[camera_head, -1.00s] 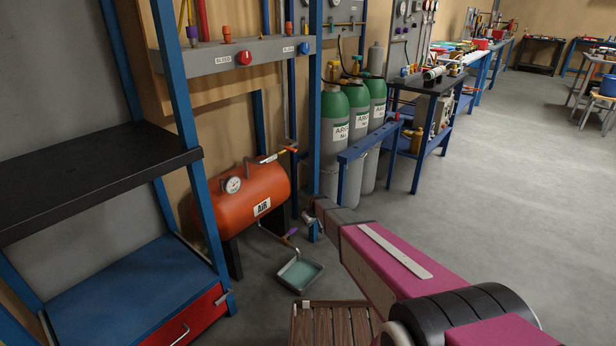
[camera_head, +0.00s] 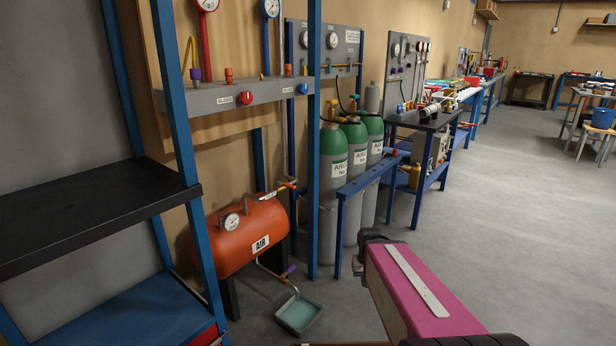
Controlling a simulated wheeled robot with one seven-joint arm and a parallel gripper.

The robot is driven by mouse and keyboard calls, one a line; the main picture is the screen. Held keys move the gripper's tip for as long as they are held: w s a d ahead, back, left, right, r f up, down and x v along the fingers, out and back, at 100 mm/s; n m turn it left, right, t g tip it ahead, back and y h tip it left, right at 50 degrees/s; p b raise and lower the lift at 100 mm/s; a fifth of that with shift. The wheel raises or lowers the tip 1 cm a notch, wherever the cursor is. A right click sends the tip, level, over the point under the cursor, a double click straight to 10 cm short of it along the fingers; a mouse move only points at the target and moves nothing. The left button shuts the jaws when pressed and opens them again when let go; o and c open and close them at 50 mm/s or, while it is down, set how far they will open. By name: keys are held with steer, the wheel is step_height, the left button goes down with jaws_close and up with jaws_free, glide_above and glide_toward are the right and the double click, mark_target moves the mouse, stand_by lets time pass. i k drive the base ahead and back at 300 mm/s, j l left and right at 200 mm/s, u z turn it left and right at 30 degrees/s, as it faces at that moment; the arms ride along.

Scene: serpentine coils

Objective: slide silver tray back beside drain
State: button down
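The silver tray (camera_head: 316,325) is a shallow square pan with teal liquid in it. It sits on the floor at the lower middle, in front of the orange air tank (camera_head: 250,232). My pink arm reaches in from the bottom right. A small part of my gripper (camera_head: 357,266) shows at the arm's far end, right of the tray and apart from it in the picture; its fingers are not clear.
A blue-framed shelf (camera_head: 110,200) with a black top stands close on the left. Green argon cylinders (camera_head: 357,150) stand behind a blue rack (camera_head: 366,178) beyond my arm. Open grey floor (camera_head: 500,240) lies to the right.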

mark_target(298, 318)
steer(key=i+l+u, duration=0.3)
steer(key=l+u, duration=0.25)
steer(key=i+l+u, duration=0.1)
steer(key=l+u, duration=0.2)
steer(key=l, duration=0.2)
steer(key=i+l+u, duration=0.1)
steer(key=l+u, duration=0.15)
steer(key=l, duration=0.15)
